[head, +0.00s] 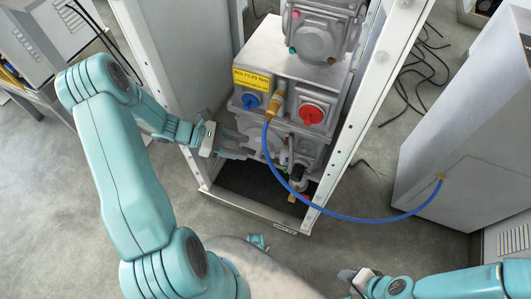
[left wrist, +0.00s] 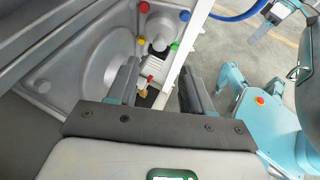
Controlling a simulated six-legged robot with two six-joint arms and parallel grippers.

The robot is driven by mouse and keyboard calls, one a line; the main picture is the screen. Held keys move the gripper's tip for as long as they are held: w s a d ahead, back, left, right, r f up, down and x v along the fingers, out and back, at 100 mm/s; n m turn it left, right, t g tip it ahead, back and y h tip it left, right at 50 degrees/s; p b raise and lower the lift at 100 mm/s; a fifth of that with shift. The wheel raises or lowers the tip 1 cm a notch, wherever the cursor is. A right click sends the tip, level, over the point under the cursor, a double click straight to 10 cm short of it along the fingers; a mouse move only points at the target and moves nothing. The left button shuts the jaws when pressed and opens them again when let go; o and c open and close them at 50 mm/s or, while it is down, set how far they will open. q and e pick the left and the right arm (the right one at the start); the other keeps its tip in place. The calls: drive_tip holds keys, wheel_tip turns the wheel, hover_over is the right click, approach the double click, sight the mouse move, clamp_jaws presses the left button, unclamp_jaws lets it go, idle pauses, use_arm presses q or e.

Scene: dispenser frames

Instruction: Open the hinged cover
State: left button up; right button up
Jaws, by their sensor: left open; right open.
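The dispenser's grey metal housing (head: 257,108) stands inside a white upright frame (head: 366,75). I cannot tell for certain which part is the hinged cover; a large rounded grey panel (left wrist: 88,62) shows at the left in the left wrist view. My left gripper (head: 232,146) is open at the housing's lower left side, inside the frame opening. In the left wrist view its two fingers (left wrist: 160,88) stand apart, with a ribbed light part and a small red-topped fitting (left wrist: 150,78) seen beyond the gap. My right gripper (head: 352,281) is open and empty, low in front of the frame.
A blue hose (head: 335,212) loops from a brass fitting (head: 275,102) to the grey cabinet (head: 455,125) at right. A blue knob (head: 249,101) and red knob (head: 311,114) stick out from the housing. Black cables (head: 425,65) lie on the floor behind.

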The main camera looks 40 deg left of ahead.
sight(282, 155)
use_arm(q)
drive_tip(key=b+x, duration=0.1)
drive_tip(key=x, duration=0.7)
drive_tip(key=shift+w+d, duration=0.2)
drive_tip(key=shift+d, duration=0.1)
drive_tip(key=shift+f, duration=0.1)
clamp_jaws()
drive_tip(key=shift+a, duration=0.1)
